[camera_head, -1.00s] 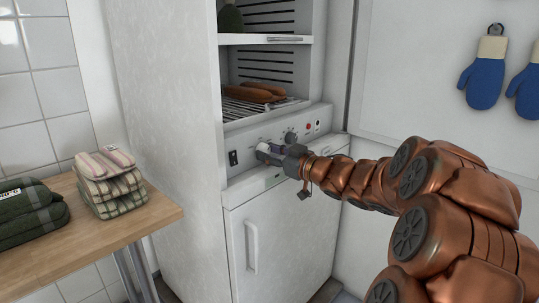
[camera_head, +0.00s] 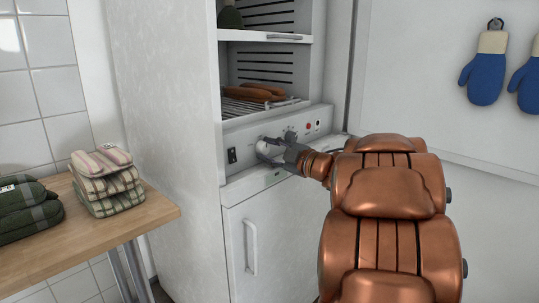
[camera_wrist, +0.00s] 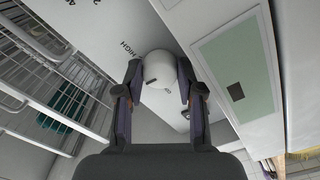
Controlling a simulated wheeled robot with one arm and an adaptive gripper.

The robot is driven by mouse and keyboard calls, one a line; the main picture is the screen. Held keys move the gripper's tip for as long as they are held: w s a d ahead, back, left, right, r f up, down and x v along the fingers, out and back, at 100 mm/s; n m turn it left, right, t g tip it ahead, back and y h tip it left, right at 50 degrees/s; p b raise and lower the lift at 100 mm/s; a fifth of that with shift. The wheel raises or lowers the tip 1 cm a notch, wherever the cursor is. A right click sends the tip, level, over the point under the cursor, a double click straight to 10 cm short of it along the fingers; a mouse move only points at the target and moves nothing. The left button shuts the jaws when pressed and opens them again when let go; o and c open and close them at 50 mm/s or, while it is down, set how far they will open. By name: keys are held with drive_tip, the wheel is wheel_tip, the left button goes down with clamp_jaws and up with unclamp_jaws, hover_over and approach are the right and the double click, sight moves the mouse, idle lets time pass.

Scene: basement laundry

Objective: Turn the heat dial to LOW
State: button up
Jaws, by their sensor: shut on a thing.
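The heat dial (camera_wrist: 160,70) is a round white knob on the cabinet's control panel, with the word HIGH printed beside it. A small dark mark shows on its face, but I cannot tell which setting it points at. In the head view the dial (camera_head: 263,146) is partly covered by the fingers. My gripper (camera_wrist: 158,88) is shut on the dial, one finger on each side. In the head view my gripper (camera_head: 266,149) reaches the panel from the right. A LOW label is not readable in either view.
A dark knob (camera_head: 291,137) and a red button (camera_head: 308,126) sit right of the dial. Above is an open rack (camera_head: 260,101) with brown items. A wooden table (camera_head: 150,214) with folded cloths stands left. Blue mitts (camera_head: 487,80) hang on the right wall.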

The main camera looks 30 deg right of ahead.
drive_tip(key=shift+n, duration=0.4)
drive_tip(key=o, duration=1.1)
drive_tip(key=shift+o, duration=0.2)
